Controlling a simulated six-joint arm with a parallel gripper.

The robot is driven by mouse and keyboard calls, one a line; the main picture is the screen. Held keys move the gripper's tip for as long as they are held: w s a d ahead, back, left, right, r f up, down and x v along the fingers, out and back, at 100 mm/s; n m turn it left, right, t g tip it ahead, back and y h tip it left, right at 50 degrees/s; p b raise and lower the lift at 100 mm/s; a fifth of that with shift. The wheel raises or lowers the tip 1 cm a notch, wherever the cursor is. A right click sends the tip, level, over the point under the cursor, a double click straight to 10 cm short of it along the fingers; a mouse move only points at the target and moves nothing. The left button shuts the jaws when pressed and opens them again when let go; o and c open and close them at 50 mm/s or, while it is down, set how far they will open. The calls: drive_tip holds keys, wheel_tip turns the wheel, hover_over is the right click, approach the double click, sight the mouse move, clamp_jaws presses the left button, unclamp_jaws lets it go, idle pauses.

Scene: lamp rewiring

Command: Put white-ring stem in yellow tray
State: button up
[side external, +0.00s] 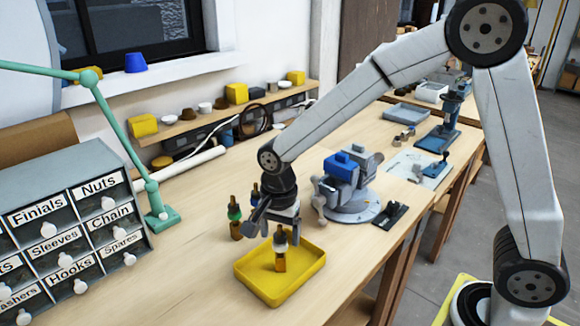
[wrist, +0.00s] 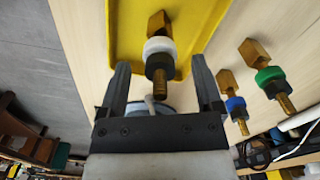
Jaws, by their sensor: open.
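The white-ring stem (side external: 280,263) stands upright inside the yellow tray (side external: 262,296), its brass foot appearing to rest on the tray floor. In the wrist view the same stem (wrist: 159,48) shows its white ring, dark collar and brass ends over the yellow tray (wrist: 125,30). My gripper (side external: 276,236) is directly above the tray with its fingers around the stem's upper part. In the wrist view my gripper (wrist: 158,68) is open, with a gap between the stem and each finger.
A green-ring stem (side external: 235,213) and a blue-ring stem (side external: 255,193) stand behind the tray; the blue-ring one is partly hidden by my gripper. A blue-jawed vise (side external: 342,168) on a round base is to the right. Bare bench lies left of the tray.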

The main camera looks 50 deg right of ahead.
wheel_tip(320, 180, up, 11)
drive_tip(key=shift+f, duration=0.15)
idle(0.4)
drive_tip(key=shift+d+f, duration=0.1)
drive_tip(key=shift+f, duration=0.05)
idle(0.3)
drive_tip(key=s+d+f+n+t, duration=0.2)
drive_tip(key=s+d+f+n, duration=0.6)
drive_tip(key=s+f+n, duration=0.3)
drive_tip(key=n, duration=0.2)
drive_tip(key=shift+d+f+n+t, duration=0.2)
drive_tip(key=shift+d+n+t, duration=0.1)
drive_tip(key=shift+d, duration=0.1)
